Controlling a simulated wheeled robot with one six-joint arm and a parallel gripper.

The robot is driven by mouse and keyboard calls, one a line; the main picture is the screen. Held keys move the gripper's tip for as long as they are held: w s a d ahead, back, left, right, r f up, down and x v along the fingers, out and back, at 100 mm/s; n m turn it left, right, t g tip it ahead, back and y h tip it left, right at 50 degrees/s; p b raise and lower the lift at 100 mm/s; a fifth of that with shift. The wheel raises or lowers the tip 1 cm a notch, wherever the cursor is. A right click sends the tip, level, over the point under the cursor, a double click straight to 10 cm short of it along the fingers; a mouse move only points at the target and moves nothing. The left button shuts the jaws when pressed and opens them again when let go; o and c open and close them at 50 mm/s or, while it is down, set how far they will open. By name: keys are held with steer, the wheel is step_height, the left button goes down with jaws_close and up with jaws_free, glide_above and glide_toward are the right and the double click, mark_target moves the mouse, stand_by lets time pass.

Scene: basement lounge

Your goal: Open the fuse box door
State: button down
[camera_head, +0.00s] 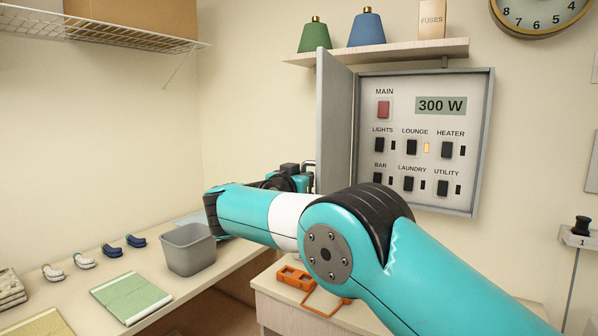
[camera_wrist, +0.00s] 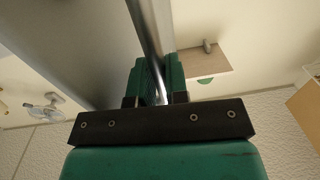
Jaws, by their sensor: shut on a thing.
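The grey fuse box (camera_head: 480,130) is on the back wall. Its door (camera_head: 334,125) is swung open to the left, standing well out from the wall, so the panel of switches shows. My gripper (camera_head: 304,180) is at the door's free edge, low down, partly hidden behind my arm. In the wrist view my gripper (camera_wrist: 155,85) has its green fingers closed around a shiny metal bar, the door handle (camera_wrist: 148,35). The door's grey face (camera_wrist: 85,45) is on the left there.
A shelf (camera_head: 390,52) with green and blue cones is above the box. Below are a counter with a grey bin (camera_head: 188,250) and several gloves, and a cabinet with an orange item (camera_head: 296,279). My arm crosses below the panel.

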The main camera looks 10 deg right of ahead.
steer(key=shift+w+a+r+p, duration=0.1)
steer(key=shift+w+a+p, duration=0.1)
steer(key=shift+w+p, duration=0.15)
steer(key=shift+s, duration=0.1)
steer(key=c, duration=1.1)
jaws_free()
steer(key=shift+d, duration=0.1)
steer(key=shift+c, duration=0.2)
steer(key=shift+a, duration=0.2)
